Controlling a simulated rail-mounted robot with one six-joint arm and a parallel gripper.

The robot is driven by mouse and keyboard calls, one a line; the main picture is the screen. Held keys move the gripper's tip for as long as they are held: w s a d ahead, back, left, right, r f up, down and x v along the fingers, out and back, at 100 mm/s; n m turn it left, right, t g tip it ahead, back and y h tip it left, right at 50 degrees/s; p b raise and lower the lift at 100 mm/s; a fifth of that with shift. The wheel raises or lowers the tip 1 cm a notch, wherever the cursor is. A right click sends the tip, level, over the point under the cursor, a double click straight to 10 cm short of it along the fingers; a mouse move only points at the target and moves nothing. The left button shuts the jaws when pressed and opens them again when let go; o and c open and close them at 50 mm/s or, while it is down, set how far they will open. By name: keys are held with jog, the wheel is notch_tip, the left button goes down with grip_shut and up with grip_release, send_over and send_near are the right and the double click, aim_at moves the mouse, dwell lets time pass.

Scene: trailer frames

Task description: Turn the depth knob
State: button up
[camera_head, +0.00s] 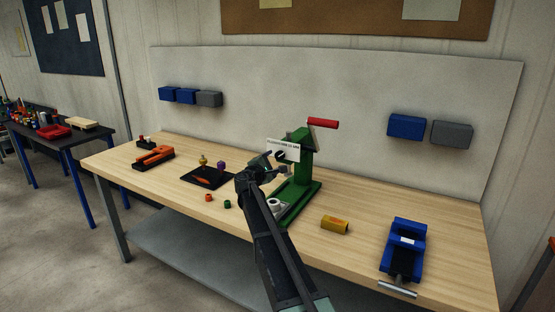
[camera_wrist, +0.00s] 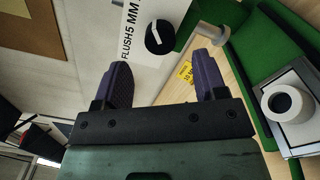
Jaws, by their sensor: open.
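The depth knob (camera_wrist: 160,37) is a round black dial with a white pointer line. It sits on a white label plate (camera_head: 290,151) on the front of a green press (camera_head: 305,170). The wrist view shows "FLUSH" and "5 MM" printed on the plate (camera_wrist: 133,22), with the rest cut off. My gripper (camera_wrist: 162,60) is open, with one purple finger on each side in front of the knob. The fingers appear apart from the knob. In the head view, my gripper (camera_head: 276,163) is close to the plate and partly hides the knob.
A white ring (camera_head: 274,203) sits on the press base. A yellow block (camera_head: 335,224) and a blue vise (camera_head: 404,250) stand right. A dark mat (camera_head: 207,178) with small parts and an orange tool (camera_head: 153,156) lie left. The press has a red handle (camera_head: 323,123).

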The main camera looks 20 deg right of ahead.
jog(key=v, duration=0.4)
jog(key=shift+s+a, duration=0.2)
jog(key=shift+a, duration=0.05)
jog(key=s+a+f+m+g+y, duration=0.1)
jog(key=s+f+m+g+y, duration=0.1)
jog(key=s+f+m+g, duration=0.45)
jog(key=s+a+f+m+g+y, duration=0.15)
jog(key=s+f+m, duration=0.25)
jog(key=s, duration=0.6)
jog(key=s+a+f+m+g+y, duration=0.1)
jog(key=s+a+f+y, duration=0.1)
jog(key=s+a, duration=0.3)
jog(key=s+a+f+m+g+y, duration=0.1)
jog(key=s+a+y, duration=0.4)
jog(key=s, duration=0.6)
jog(key=s+a+f+m+g+y, duration=0.1)
jog(key=s+a+f+y, duration=0.3)
jog(key=s, duration=0.4)
jog(key=shift+s+a, duration=0.2)
jog(key=shift+a, duration=0.7)
